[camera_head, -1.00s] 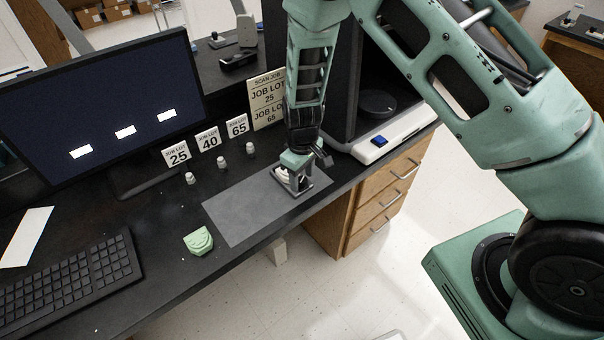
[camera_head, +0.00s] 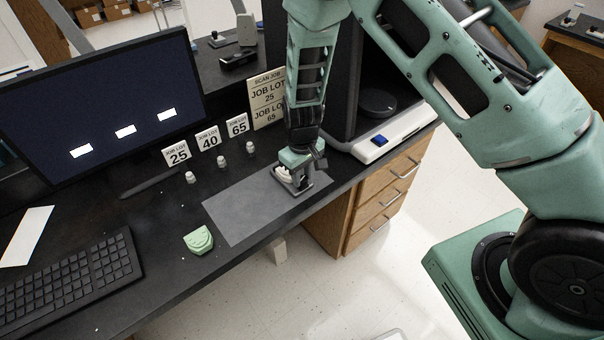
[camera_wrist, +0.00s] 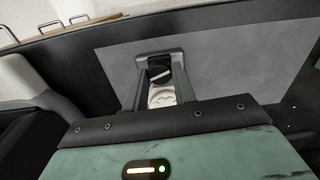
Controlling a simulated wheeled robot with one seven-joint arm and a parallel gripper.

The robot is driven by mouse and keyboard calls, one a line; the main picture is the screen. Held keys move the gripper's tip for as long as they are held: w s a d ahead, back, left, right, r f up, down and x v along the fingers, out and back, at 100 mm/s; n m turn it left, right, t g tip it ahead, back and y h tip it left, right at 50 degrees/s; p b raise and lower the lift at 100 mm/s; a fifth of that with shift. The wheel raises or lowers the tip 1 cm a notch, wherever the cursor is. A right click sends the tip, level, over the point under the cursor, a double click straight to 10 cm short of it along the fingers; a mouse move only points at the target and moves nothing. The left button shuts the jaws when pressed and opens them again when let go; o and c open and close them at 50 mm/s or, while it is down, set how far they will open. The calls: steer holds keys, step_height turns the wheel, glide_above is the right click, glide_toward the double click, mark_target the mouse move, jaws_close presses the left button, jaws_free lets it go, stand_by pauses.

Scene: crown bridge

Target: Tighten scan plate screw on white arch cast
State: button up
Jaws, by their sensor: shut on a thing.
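The white arch cast (camera_head: 283,174) sits on a grey scan plate (camera_head: 302,189) at the right end of the grey mat. In the wrist view the cast (camera_wrist: 162,97) shows between my fingers, near the plate's raised grey rim (camera_wrist: 146,59). A dark round screw head (camera_wrist: 160,74) with a pale slot line lies just beyond the cast. My gripper (camera_head: 296,168) points down over the plate. In the wrist view my gripper (camera_wrist: 158,84) is shut on the screw, one finger on each side; the exact contact is partly hidden.
A green arch cast (camera_head: 198,240) lies left of the grey mat (camera_head: 240,208). Several small white pieces stand before the job lot cards (camera_head: 208,140). A dark scanner with a white base (camera_head: 385,140) stands close right of my gripper. The mat's middle is clear.

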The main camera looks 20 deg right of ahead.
mark_target(302, 178)
steer(key=m, duration=0.5)
steer(key=shift+m, duration=0.3)
stand_by(0.4)
steer(key=o, duration=1)
step_height(302, 178, up, 17)
steer(key=b, duration=0.1)
steer(key=shift+r, duration=0.2)
